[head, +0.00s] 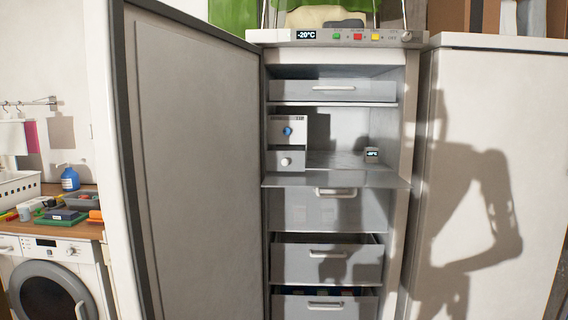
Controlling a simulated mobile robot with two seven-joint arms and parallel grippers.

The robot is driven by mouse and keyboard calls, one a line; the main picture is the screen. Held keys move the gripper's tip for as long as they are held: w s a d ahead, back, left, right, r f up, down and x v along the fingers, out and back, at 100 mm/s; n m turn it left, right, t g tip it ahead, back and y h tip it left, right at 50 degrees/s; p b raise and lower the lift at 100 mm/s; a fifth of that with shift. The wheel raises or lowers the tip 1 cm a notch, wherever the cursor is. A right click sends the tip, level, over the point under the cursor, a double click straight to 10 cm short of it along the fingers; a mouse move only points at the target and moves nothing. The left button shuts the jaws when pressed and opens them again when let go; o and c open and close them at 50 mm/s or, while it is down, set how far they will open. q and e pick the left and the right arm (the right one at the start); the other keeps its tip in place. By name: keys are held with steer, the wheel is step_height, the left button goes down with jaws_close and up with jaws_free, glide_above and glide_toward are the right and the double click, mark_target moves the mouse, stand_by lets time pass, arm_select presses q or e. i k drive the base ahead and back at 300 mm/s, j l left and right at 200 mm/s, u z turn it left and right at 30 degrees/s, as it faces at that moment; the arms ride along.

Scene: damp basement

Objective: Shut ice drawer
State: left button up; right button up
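An upright freezer stands open in the head view, with a -20°C display on its top panel (306,35). Its door (200,150) is swung wide to the left. Inside are a top drawer (290,91), a drawer below the middle shelf (300,210), a lower drawer (295,262) and a bottom drawer (290,309), each with a pale bar handle. The lower and bottom drawers seem pulled out somewhat, with dark gaps above their fronts. Blue items show inside the bottom one. No label tells me which is the ice drawer. Neither gripper is in view.
A white and grey box with knobs (287,140) and a small thermometer (372,154) sit in the open compartment. A white cabinet (490,100) stands close on the right, with an arm-shaped shadow on it. A washing machine (85,250) is at the left.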

mark_target(286, 163)
steer(key=i+l+u, duration=0.15)
steer(key=u, duration=0.5)
steer(key=i+l+u, duration=0.3)
steer(key=l, duration=0.25)
steer(key=i+l+u, duration=0.1)
steer(key=l, duration=0.2)
steer(key=i+l, duration=0.1)
steer(key=l, duration=0.2)
steer(key=i+l+u, duration=0.1)
steer(key=i+l, duration=0.15)
steer(key=l, duration=0.3)
